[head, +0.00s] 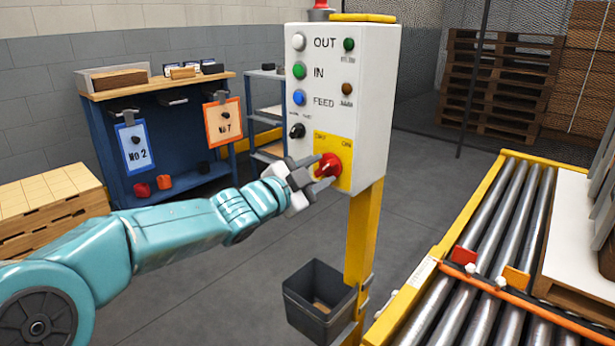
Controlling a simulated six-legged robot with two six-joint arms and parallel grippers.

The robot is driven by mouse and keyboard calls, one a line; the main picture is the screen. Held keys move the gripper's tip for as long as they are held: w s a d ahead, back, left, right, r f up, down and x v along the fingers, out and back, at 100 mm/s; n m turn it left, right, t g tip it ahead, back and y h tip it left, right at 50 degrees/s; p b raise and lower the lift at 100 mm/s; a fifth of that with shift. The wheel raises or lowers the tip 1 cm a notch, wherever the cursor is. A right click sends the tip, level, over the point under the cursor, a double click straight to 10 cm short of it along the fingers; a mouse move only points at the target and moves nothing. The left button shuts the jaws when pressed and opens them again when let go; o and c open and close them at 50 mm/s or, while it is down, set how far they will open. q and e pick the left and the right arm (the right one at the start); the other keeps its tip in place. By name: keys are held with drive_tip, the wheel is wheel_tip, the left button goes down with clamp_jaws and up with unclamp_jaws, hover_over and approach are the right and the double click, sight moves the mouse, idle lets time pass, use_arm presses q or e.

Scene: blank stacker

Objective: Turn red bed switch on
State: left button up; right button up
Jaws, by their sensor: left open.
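The red switch (328,165) is a rotary knob on a yellow plate (343,152) low on the white control box (350,60). The plate has small lettering that seems to read OFF on the left and ON on the right. My left gripper (312,178) is open, right at the knob's left side, its fingers pointing at it. I cannot tell whether the fingers touch the knob. Part of the knob's left edge is close behind the fingers. My right gripper is not in view.
Above the switch are a black selector (297,131) and several buttons marked OUT, IN and FEED. The box stands on a yellow post (362,235) with a dark bin (318,302) below. A roller conveyor (470,250) is at the right, a blue bench (165,110) behind left.

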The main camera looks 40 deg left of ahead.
use_arm(q)
drive_tip(key=s+a+p, duration=0.1)
drive_tip(key=s+p, duration=0.2)
drive_tip(key=s, duration=1.3)
drive_tip(key=shift+s+a, duration=0.15)
